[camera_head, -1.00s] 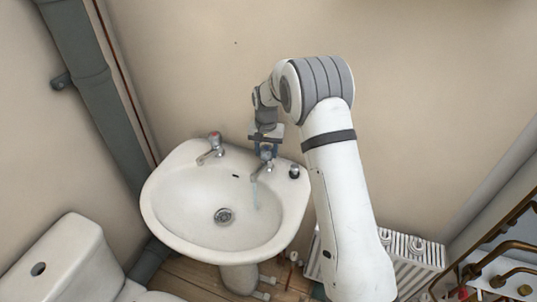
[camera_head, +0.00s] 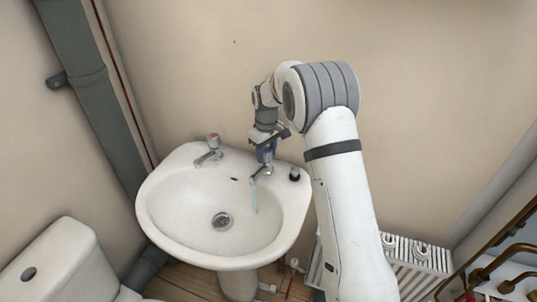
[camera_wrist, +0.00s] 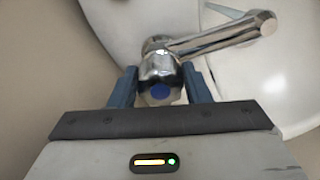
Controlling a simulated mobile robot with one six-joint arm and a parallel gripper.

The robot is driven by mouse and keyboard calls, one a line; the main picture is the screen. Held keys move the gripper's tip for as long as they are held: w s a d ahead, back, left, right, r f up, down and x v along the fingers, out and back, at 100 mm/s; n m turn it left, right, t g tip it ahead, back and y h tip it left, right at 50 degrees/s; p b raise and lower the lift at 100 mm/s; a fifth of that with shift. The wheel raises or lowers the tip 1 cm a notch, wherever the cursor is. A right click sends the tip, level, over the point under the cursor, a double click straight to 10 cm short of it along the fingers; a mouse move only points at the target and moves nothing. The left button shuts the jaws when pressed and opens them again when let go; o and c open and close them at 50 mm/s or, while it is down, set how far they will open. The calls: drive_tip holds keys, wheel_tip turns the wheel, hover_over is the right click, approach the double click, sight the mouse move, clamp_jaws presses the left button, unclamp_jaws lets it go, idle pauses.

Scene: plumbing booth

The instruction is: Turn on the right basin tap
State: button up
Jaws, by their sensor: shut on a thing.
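The right basin tap (camera_head: 263,171) is chrome and stands on the back right of the white basin (camera_head: 160,219). My gripper (camera_head: 265,155) is over it from above. In the wrist view, the blue fingers of my gripper (camera_wrist: 160,85) are shut on the head of the right tap (camera_wrist: 210,40), one on each side, with its blue cap between them. A thin, pale bluish stream of water falls from the spout into the basin in the head view. Part of the tap head is hidden by my gripper in the head view.
The left tap (camera_head: 209,152), with a red cap, stands at the basin's back left. A small dark-topped item (camera_head: 294,174) sits on the right rim. A toilet cistern (camera_head: 62,255) is at lower left, a radiator (camera_head: 425,258) and copper pipes (camera_head: 515,252) at lower right.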

sight(266, 150)
drive_tip(key=shift+s+f+n, duration=0.15)
drive_tip(key=shift+n, duration=1.45)
drive_tip(key=o, duration=0.8)
drive_tip(key=shift+s+a, duration=0.1)
drive_tip(key=shift+c, duration=0.2)
drive_tip(key=shift+o, duration=1.2)
drive_tip(key=shift+r, duration=0.2)
drive_tip(key=shift+r+b, duration=0.15)
drive_tip(key=shift+b, duration=0.15)
wheel_tip(266, 150, up, 7)
drive_tip(key=shift+r, duration=0.2)
